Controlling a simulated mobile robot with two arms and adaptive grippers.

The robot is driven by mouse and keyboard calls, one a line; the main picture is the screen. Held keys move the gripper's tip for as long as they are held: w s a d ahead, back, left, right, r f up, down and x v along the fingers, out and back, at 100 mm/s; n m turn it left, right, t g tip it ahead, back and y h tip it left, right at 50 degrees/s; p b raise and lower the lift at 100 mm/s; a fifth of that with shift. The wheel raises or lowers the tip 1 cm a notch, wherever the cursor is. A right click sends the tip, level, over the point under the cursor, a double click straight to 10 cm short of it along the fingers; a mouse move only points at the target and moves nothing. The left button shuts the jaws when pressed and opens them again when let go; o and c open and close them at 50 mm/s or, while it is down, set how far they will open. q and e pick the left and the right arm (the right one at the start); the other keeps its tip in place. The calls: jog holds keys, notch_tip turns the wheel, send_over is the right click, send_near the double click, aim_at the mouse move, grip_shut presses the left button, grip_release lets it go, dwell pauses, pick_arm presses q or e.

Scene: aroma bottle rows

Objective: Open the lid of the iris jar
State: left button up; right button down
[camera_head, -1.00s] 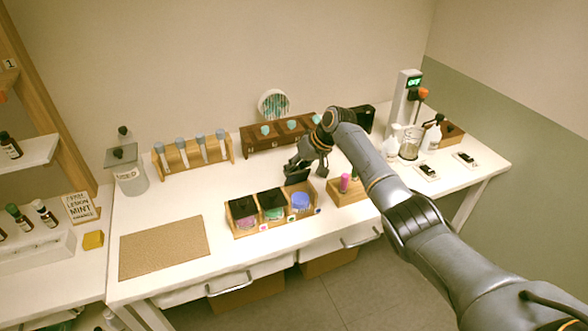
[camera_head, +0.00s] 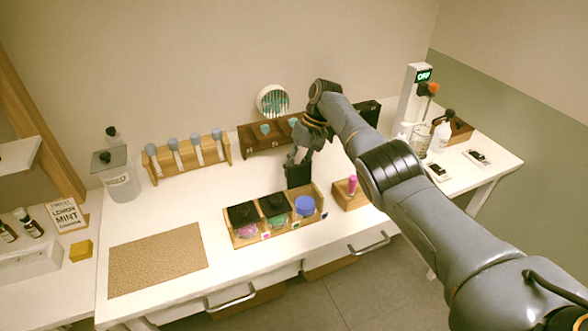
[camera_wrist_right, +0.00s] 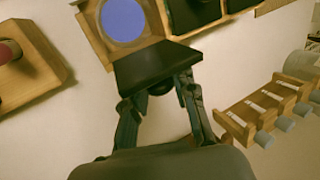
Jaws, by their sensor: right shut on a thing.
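A wooden rack (camera_head: 287,236) holds three jars in a row. The right-hand jar shows a round blue-violet surface (camera_head: 305,206) and is uncovered; its colour fits iris, but I cannot read its label. A square black lid (camera_head: 298,175) stands steeply tilted behind this jar. My right gripper (camera_head: 299,159) is shut on the lid. In the right wrist view the fingers (camera_wrist_right: 162,100) hold the dark lid (camera_wrist_right: 155,66) beside the blue opening (camera_wrist_right: 122,20). I cannot tell whether the lid still touches the jar. My left gripper is not in view.
Two jars with black lids, one left (camera_head: 242,214) and one middle (camera_head: 273,204), stand beside it. A wooden block with a pink-topped vial (camera_head: 352,185) is close on the right. A test tube rack (camera_head: 187,156) stands behind left. A brown mat (camera_head: 158,259) leaves free room at left.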

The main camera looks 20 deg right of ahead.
jog(key=shift+w+d+r, duration=0.1)
jog(key=shift+w+r, duration=0.05)
jog(key=shift+r, duration=0.15)
jog(key=c, duration=1.3)
grip_release()
jog(key=shift+o, duration=1)
jog(key=shift+f, duration=0.15)
jog(key=v, duration=0.7)
jog(key=shift+r, duration=0.3)
jog(key=shift+d, duration=0.1)
